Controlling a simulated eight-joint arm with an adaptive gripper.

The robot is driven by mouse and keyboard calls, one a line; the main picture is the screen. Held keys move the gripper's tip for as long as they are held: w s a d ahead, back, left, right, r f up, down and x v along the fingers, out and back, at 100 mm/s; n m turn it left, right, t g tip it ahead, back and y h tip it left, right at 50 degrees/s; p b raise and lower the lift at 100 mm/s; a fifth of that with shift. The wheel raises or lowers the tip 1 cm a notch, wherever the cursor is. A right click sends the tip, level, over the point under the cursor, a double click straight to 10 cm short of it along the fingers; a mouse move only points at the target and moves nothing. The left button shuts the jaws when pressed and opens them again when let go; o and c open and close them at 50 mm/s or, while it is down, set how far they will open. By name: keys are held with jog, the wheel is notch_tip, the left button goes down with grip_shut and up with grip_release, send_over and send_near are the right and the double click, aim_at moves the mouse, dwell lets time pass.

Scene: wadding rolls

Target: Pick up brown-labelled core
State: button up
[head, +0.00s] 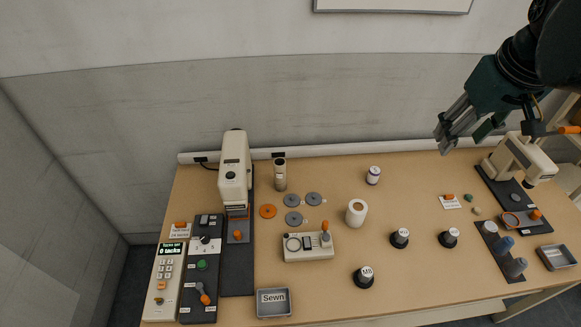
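A narrow upright cylinder (280,175) in tan and grey with a darker band stands at the back left of the table. It may be the brown-labelled core, but its label is too small to read. A smaller white cylinder (373,176) with a dark blue band stands at the back middle. A wider white roll (357,212) with a brown centre stands nearer the middle. My gripper (463,141) is at the upper right, above the table's back edge and far right of these. Its fingers point down and left, look apart, and have nothing visible between them.
A tall cream machine (235,170) stands left of the tan cylinder. Grey discs (293,219) and an orange disc (268,211) lie in front of it. A cream device (308,246), black-based weights (399,238) and the Sewn tray (273,303) are nearer. Another machine (515,155) stands right.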

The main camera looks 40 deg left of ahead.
jog(key=w+a+n, duration=0.2)
jog(key=a+n, duration=0.1)
jog(key=a, duration=0.9)
jog(key=n+g+h, duration=0.2)
jog(key=n+g, duration=0.1)
jog(key=n, duration=0.5)
send_over(279, 161)
notch_tip(279, 161, down, 10)
notch_tip(279, 161, down, 27)
jog(key=shift+d+r, duration=0.1)
jog(key=shift+r, duration=0.1)
jog(key=shift+f, duration=0.45)
jog(key=shift+f, duration=1.3)
